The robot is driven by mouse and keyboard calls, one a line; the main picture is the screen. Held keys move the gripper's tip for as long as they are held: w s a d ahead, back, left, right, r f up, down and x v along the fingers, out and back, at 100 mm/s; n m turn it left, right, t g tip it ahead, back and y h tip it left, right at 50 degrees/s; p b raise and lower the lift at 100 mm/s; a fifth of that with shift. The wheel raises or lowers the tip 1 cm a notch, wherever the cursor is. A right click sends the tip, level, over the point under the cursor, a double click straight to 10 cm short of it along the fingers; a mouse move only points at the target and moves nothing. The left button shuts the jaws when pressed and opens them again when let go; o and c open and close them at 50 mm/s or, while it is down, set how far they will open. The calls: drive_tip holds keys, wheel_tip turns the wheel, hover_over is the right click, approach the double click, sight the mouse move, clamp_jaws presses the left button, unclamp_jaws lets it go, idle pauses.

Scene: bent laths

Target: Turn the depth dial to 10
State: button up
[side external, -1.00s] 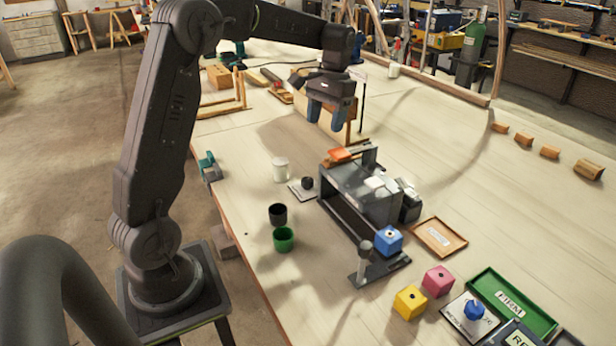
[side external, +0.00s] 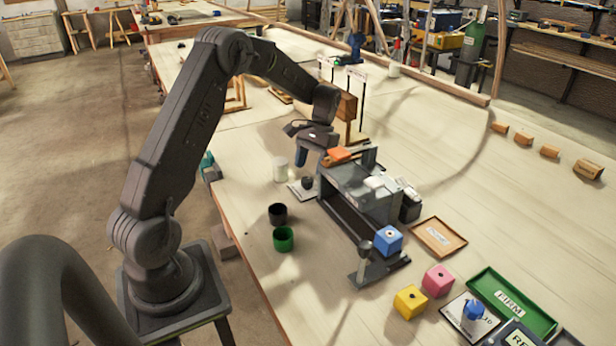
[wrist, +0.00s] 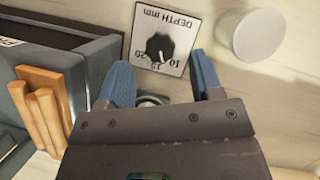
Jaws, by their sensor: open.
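The depth dial is a black knob (wrist: 159,46) on a white plate (wrist: 165,22) marked "DEPTH mm", seen upside down in the wrist view. The numbers 10, 15 and 20 run along the plate's near edge. The knob's pointer seems to face the number side, near 15; its exact setting is too small to read. In the side view the knob (side external: 307,183) sits on the table beside the grey machine. My gripper (wrist: 161,76) is open and empty, its blue fingers either side of the plate's near edge. In the side view my gripper (side external: 303,163) hangs above the dial, apart from it.
A white cylinder (wrist: 260,36) stands close beside the plate. The grey machine (side external: 362,190) with orange-brown blocks (wrist: 40,100) on it is on the other side. Black (side external: 278,214) and green (side external: 284,238) cups stand nearer the table's front edge.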

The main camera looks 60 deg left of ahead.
sight(307, 179)
drive_tip(key=shift+x, duration=1.8)
drive_tip(key=shift+c, duration=0.3)
drive_tip(key=c, duration=0.8)
drive_tip(key=n+h, duration=0.1)
drive_tip(key=n, duration=0.3)
drive_tip(key=shift+a+t, duration=0.1)
drive_tip(key=shift+t, duration=0.3)
drive_tip(key=shift+c, duration=0.2)
drive_tip(key=o, duration=0.9)
drive_tip(key=shift+s, duration=0.1)
drive_tip(key=shift+r, duration=0.1)
